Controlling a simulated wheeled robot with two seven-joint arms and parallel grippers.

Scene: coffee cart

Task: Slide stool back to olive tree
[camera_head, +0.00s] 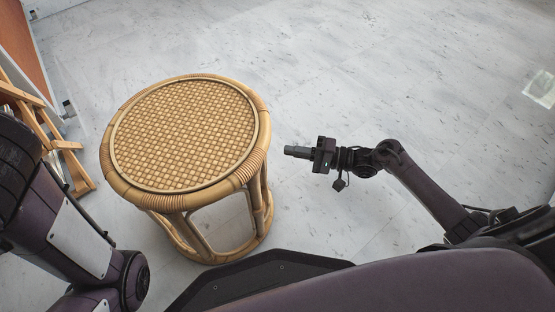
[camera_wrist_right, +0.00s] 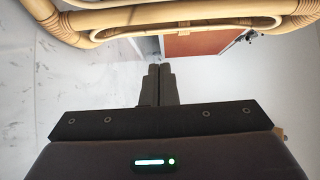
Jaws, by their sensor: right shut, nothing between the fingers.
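The stool (camera_head: 185,135) is round, with a woven rattan seat and bamboo legs joined by a ring at the floor. It stands upright on the floor, left of centre in the head view. My right gripper (camera_head: 290,151) is shut and empty, just to the right of the stool, pointing at its side with a small gap. In the right wrist view my right gripper (camera_wrist_right: 160,70) shows its fingers together, with the stool's bamboo rails (camera_wrist_right: 170,18) across the top. My left arm is at the left of the head view, but its gripper is out of view. No olive tree is in view.
A wooden folding frame (camera_head: 45,130) stands at the left edge, beside a reddish-brown panel (camera_head: 20,45). The pale marble floor (camera_head: 330,60) is clear behind and to the right of the stool. A small pale patch (camera_head: 541,88) lies at the far right.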

